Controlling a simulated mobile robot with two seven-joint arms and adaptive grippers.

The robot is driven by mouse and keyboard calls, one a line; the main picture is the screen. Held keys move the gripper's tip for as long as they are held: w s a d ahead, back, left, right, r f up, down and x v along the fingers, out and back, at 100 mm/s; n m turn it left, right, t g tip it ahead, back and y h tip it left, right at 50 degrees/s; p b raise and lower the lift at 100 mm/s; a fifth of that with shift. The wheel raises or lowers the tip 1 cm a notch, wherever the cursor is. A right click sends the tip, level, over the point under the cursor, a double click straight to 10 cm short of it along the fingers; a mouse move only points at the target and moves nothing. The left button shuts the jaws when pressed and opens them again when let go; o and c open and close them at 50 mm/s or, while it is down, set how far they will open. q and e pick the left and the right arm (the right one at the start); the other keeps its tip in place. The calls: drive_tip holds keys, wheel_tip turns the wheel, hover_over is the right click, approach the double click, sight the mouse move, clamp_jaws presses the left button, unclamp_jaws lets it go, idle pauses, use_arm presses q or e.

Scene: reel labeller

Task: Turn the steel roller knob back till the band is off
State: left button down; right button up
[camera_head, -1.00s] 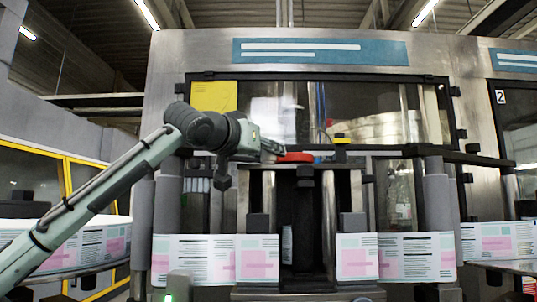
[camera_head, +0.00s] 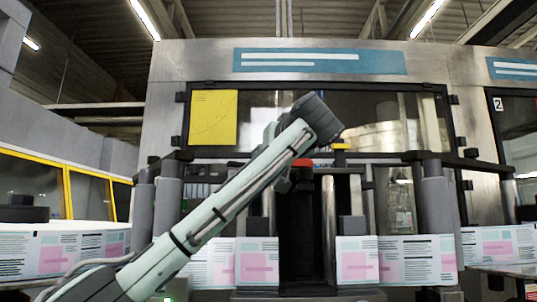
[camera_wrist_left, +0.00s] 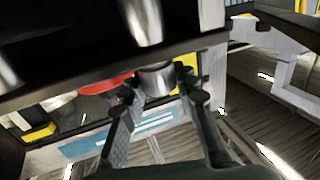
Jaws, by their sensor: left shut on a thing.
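The steel roller knob (camera_wrist_left: 155,78) shows in the left wrist view as a short shiny cylinder under a dark plate. My left gripper (camera_wrist_left: 157,88) has a finger on each side of it and is shut on it. A red curved part (camera_wrist_left: 106,84) lies beside the knob. Its red also shows in the head view (camera_head: 302,162), partly behind my left arm. In the head view my left forearm hides the knob and the gripper. I cannot tell which part is the band. My right gripper is in neither view.
The labeller's front has a window with a yellow sheet (camera_head: 213,118) and a blue sign (camera_head: 320,61). A printed label web (camera_head: 405,258) runs across the lower front between grey rollers (camera_head: 437,207). Upright steel posts (camera_head: 328,225) stand close to my left arm.

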use_arm(q)
drive_tip(key=shift+n+g+y, duration=0.4)
drive_tip(key=shift+n+y, duration=0.2)
drive_tip(key=shift+y, duration=0.3)
drive_tip(key=c, duration=1.1)
unclamp_jaws()
drive_tip(key=shift+c, duration=0.2)
drive_tip(key=v, duration=1.2)
